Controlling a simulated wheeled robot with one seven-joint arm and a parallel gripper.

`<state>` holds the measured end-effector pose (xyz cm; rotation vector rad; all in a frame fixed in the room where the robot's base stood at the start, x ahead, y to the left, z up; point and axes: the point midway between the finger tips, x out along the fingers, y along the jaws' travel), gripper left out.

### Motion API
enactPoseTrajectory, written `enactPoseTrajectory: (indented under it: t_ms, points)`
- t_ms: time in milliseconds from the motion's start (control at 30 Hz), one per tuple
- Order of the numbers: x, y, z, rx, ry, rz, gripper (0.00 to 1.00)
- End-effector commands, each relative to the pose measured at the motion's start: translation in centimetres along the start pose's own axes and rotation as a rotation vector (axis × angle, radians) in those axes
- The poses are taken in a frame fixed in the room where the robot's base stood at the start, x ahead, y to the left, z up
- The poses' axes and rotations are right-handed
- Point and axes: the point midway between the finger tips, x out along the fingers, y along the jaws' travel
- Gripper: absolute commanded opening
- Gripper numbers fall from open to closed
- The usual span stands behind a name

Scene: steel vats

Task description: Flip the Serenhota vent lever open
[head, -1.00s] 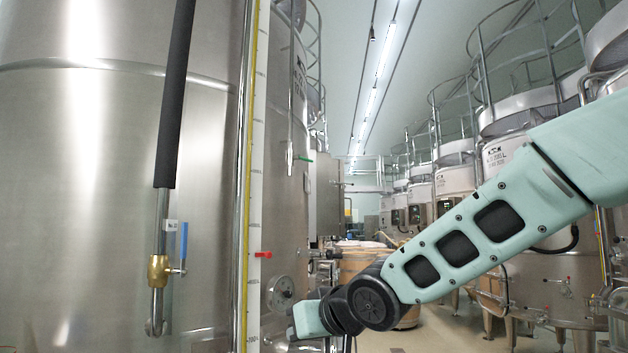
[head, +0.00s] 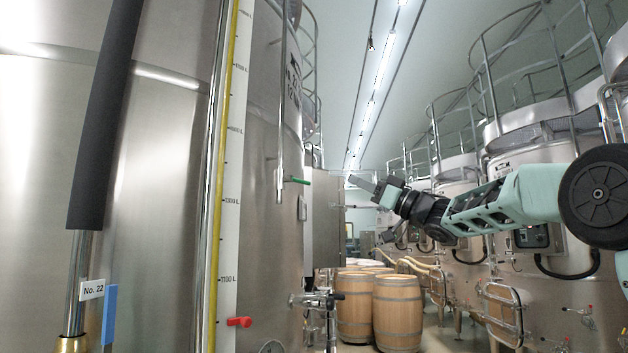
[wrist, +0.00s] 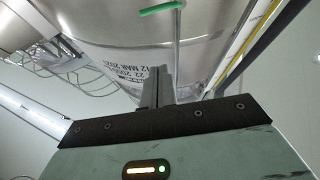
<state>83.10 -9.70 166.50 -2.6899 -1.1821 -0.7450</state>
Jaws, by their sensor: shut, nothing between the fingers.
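No label reading Serenhota is legible, so I cannot tell which lever bears that name. A green lever (head: 298,181) sticks out level from a thin vertical pipe on the steel vat (head: 262,150). It also shows at the top of the wrist view (wrist: 163,8). My gripper (head: 362,183) is shut and empty, to the right of the green lever at about its height in the head view. In the wrist view its fingers (wrist: 158,88) point towards the vat, short of the lever in the picture. A blue lever (head: 109,316) hangs downward beside a "No. 22" tag.
A red lever (head: 239,322) sits low beside the yellow-edged level gauge (head: 222,200). A dark padded pipe (head: 104,120) stands at left. Wooden barrels (head: 397,312) stand in the aisle. More vats (head: 530,140) line the right side.

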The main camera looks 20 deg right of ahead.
Motion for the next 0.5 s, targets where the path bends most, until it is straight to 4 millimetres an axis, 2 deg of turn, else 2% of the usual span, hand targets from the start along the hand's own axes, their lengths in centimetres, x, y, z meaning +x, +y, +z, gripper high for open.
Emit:
enactPoseTrajectory:
  t_ms: [333, 500]
  points:
    - [0.3, 0.0, 0.0, 0.001, 0.0, 0.0, 0.0]
    - [2.4, 0.0, -0.2, 0.003, 0.001, -0.001, 0.0]
